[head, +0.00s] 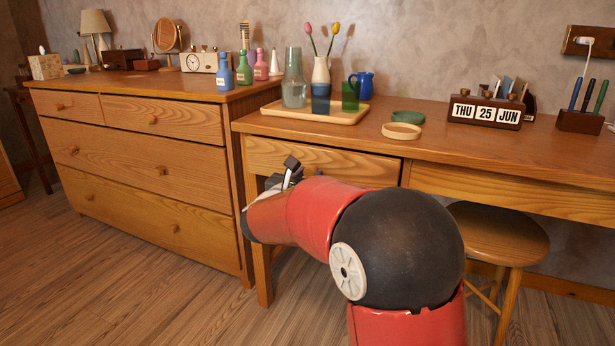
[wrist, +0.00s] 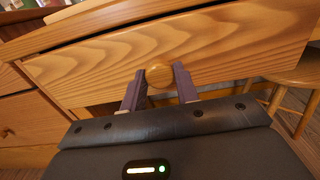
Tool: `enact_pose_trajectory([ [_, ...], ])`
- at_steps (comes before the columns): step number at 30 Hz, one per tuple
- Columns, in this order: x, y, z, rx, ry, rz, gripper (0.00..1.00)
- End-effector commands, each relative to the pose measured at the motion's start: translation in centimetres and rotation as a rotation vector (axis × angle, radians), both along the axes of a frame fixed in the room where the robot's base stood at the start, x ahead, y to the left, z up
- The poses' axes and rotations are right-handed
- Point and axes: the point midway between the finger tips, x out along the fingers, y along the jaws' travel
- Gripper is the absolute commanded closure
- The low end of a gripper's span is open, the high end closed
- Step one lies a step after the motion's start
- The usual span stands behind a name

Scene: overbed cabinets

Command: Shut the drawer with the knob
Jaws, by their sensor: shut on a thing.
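The wooden desk drawer (head: 325,160) is under the left part of the desk top, and its front also fills the upper wrist view (wrist: 235,45). Its round wooden knob (wrist: 159,76) sits at the middle of the front. My gripper (wrist: 161,73) is shut on the knob, one finger on each side. In the head view my gripper (head: 287,178) is at the drawer front, partly hidden by my arm, and the knob is hidden there. How far the drawer stands out is hard to tell.
The desk top (head: 460,146) carries a wooden tray (head: 350,117) with vases, a round wooden dish (head: 401,131) and a date block (head: 486,112). A stool (head: 500,233) stands right of my arm. A chest of drawers (head: 150,180) adjoins the desk at left. The floor in front is clear.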

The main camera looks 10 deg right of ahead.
Motion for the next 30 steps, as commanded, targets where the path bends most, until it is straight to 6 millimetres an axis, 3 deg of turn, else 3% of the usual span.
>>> enact_pose_trajectory([
  [10,3.5,-2.5,0.0,0.002,0.0,-0.001,1.0],
  [19,3.9,-2.8,0.0,0.0,0.0,0.002,1.0],
  [20,3.9,-2.8,0.0,-0.001,-0.001,0.002,0.68],
  [21,3.9,-2.8,0.0,-0.001,-0.001,0.002,0.63],
  [24,3.8,-2.8,0.0,0.0,0.0,0.001,0.5],
  [30,3.8,-2.7,0.0,0.0,0.0,0.001,0.49],
])
